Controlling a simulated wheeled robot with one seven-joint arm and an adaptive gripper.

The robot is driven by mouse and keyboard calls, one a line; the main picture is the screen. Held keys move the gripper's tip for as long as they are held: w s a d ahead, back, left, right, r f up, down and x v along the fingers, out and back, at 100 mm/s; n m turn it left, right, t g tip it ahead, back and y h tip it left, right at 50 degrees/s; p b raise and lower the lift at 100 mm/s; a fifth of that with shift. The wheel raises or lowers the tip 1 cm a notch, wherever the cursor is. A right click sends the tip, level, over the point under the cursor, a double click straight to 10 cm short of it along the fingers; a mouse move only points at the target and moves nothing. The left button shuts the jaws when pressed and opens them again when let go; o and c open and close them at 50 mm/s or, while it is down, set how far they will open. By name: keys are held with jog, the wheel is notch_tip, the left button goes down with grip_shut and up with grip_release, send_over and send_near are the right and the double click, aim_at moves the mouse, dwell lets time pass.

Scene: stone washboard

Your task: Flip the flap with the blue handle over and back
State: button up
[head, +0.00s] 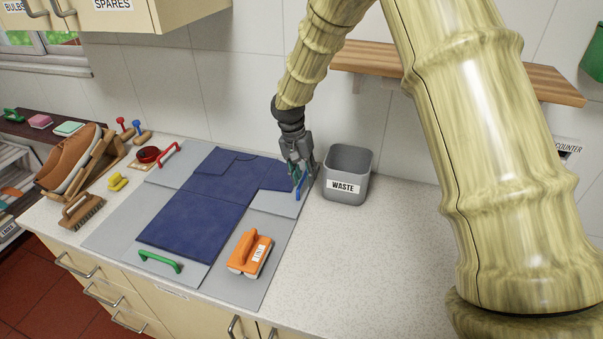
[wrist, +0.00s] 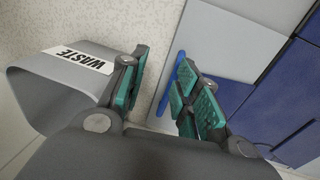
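The blue handle (head: 300,187) sits at the right edge of the grey folding board, on a flap (head: 275,203) that lies flat. It also shows as a blue bar in the wrist view (wrist: 180,70). My gripper (head: 301,185) points down at this handle. In the wrist view my gripper (wrist: 162,72) has its teal-padded fingers apart. The handle lies beside the right finger, which hides part of it. I cannot tell whether they touch. A dark blue garment (head: 190,215) lies spread on the board, partly over the blue-handled flap.
A grey waste bin (head: 347,190) stands close right of my gripper and also shows in the wrist view (wrist: 60,95). A red handle (head: 169,154), a green handle (head: 160,261) and an orange lint brush (head: 250,254) are on the board. The counter (head: 380,265) at right is clear.

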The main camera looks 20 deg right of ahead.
aim_at(302, 181)
jog(key=shift+g, duration=0.3)
jog(key=w+f, duration=0.4)
jog(key=w, duration=0.1)
jog(key=shift+w+f, duration=0.15)
jog(key=shift+f, duration=0.2)
jog(key=shift+w, duration=0.2)
jog(key=shift+s+r, duration=0.55)
jog(key=shift+s, duration=0.3)
grip_shut()
jog(key=shift+s+r, duration=0.65)
jog(key=shift+s, duration=0.3)
grip_release()
jog(key=shift+w+f, duration=0.85)
jog(key=shift+w, duration=0.2)
jog(key=shift+s+d+r, duration=0.1)
jog(key=shift+s+r, duration=0.2)
jog(key=shift+w+r, duration=0.2)
jog(key=shift+r, duration=0.05)
notch_tip(302, 181, up, 11)
jog(key=w+a, duration=0.1)
jog(key=a, duration=0.1)
jog(key=shift+r, duration=0.1)
